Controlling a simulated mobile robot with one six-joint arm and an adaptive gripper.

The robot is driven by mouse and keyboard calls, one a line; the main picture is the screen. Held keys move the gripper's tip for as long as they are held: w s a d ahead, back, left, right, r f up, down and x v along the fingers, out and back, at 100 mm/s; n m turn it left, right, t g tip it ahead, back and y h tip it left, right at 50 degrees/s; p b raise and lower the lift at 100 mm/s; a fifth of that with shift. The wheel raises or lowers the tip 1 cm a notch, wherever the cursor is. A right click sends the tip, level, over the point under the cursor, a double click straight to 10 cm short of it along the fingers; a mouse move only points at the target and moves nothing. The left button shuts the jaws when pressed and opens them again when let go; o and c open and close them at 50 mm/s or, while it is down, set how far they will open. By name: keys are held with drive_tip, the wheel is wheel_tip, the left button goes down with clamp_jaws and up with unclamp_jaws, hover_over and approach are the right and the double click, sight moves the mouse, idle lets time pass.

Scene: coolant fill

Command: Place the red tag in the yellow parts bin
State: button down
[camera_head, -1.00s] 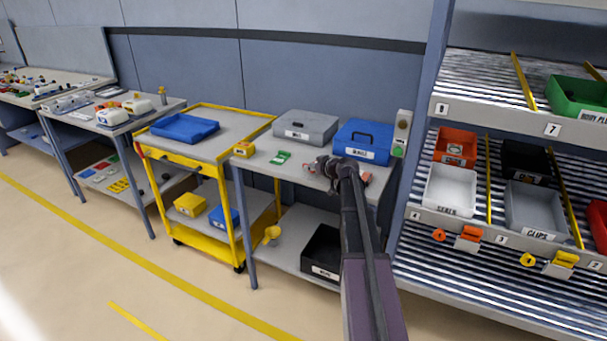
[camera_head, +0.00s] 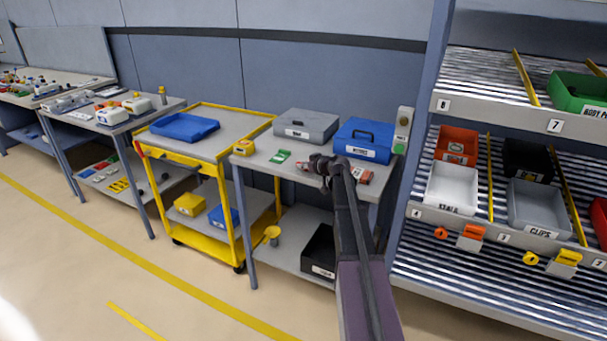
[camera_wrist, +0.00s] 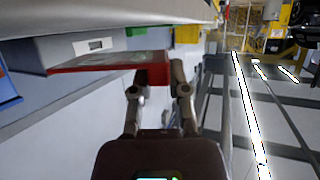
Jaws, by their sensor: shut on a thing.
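The red tag (camera_wrist: 112,64) is held between the fingertips of my gripper (camera_wrist: 158,80) in the wrist view, its flat body reaching out to the left. In the head view my gripper (camera_head: 322,166) is over the grey workbench, with a bit of the red tag (camera_head: 303,166) showing at its left. A yellow bin (camera_head: 189,205) sits on the lower shelf of the yellow cart, left of the workbench. A smaller yellow box (camera_head: 243,148) stands at the workbench's left end; I cannot tell which one is the parts bin.
A green tag (camera_head: 280,156), a grey case (camera_head: 306,125) and a blue case (camera_head: 363,139) are on the workbench. A red item (camera_head: 362,176) lies right of my arm. A blue tray (camera_head: 185,128) is on the cart top. The bin rack (camera_head: 470,213) stands at the right.

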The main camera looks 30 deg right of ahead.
drive_tip(key=shift+f+b, duration=0.75)
drive_tip(key=shift+f, duration=0.35)
drive_tip(key=shift+f, duration=0.1)
drive_tip(key=c, duration=0.6)
unclamp_jaws()
drive_tip(key=shift+r, duration=0.2)
drive_tip(key=p+v, duration=0.4)
drive_tip(key=v, duration=0.8)
drive_tip(key=shift+p, duration=0.35)
